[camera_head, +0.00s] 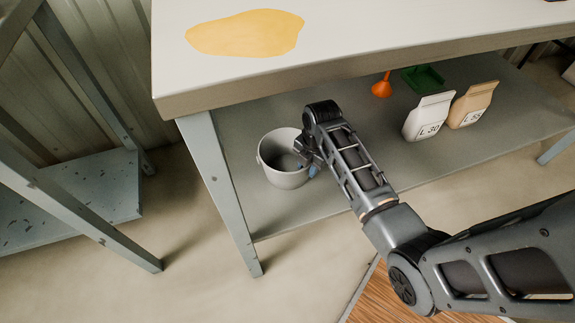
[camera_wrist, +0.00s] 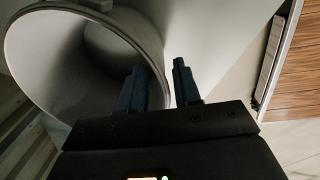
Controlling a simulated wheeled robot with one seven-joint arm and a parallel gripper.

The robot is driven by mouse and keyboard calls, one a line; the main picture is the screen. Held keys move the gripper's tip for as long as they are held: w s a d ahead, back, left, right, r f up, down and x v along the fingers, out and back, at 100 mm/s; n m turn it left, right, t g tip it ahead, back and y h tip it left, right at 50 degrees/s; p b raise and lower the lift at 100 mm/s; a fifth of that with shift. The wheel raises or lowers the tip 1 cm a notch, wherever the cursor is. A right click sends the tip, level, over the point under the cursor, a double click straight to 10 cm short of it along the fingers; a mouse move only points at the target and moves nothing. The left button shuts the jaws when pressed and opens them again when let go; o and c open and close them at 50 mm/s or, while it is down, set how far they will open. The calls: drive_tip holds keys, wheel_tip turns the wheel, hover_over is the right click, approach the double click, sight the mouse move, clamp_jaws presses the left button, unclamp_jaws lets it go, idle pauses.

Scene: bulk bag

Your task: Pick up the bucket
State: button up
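A light grey bucket (camera_head: 284,179) stands upright on the lower shelf of the table, near its left end. My gripper (camera_head: 312,168) is at the bucket's right side, partly hidden by my own wrist. In the wrist view the bucket's open mouth (camera_wrist: 45,52) fills the upper left. My gripper (camera_wrist: 160,88) has its two dark fingers apart there. The left finger shows in front of the bucket's inside and the right finger is outside, with the rim and wall between them. I cannot tell whether either finger touches the wall.
The tabletop (camera_head: 360,30) overhangs the shelf (camera_head: 300,215). An orange funnel (camera_head: 382,87), a green tray (camera_head: 423,78), a white bag (camera_head: 428,116) and a tan bag (camera_head: 473,104) stand farther right on the shelf. A grey table leg (camera_head: 222,190) is left of the bucket.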

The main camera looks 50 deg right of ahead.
drive_tip(key=f, duration=0.2)
drive_tip(key=shift+w+f+b, duration=0.2)
drive_tip(key=shift+f+b, duration=0.15)
clamp_jaws()
